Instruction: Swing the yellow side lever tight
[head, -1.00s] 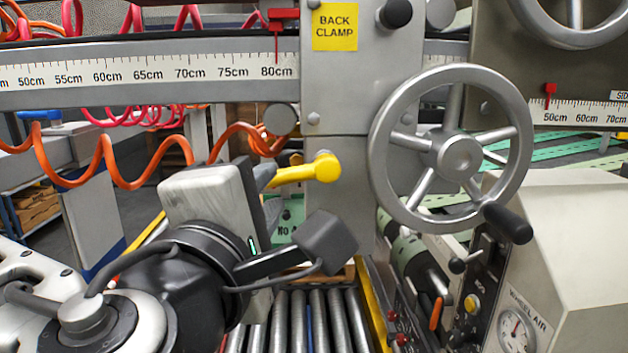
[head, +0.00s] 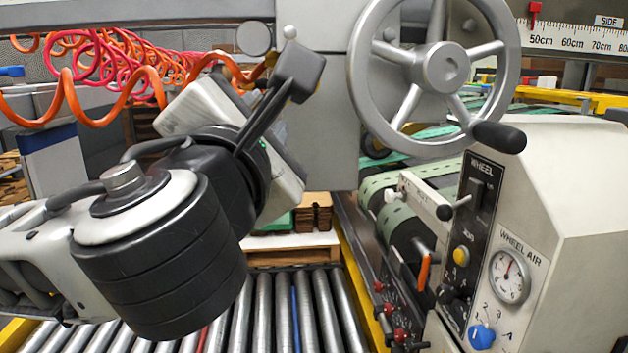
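My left gripper (head: 205,108) is raised at the lever's place beside the grey clamp housing (head: 320,130). I see its body from behind, and its fingers are hidden. I cannot tell if it touches the lever. The dark block on a stalk (head: 299,72) of my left wrist stands in front of the housing. My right gripper is out of view.
A large grey handwheel (head: 441,68) with a black handle (head: 499,137) stands right of the housing. A control box (head: 560,220) fills the right side. A roller conveyor (head: 270,315) runs below. Orange and red coiled hoses (head: 100,70) hang behind my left arm.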

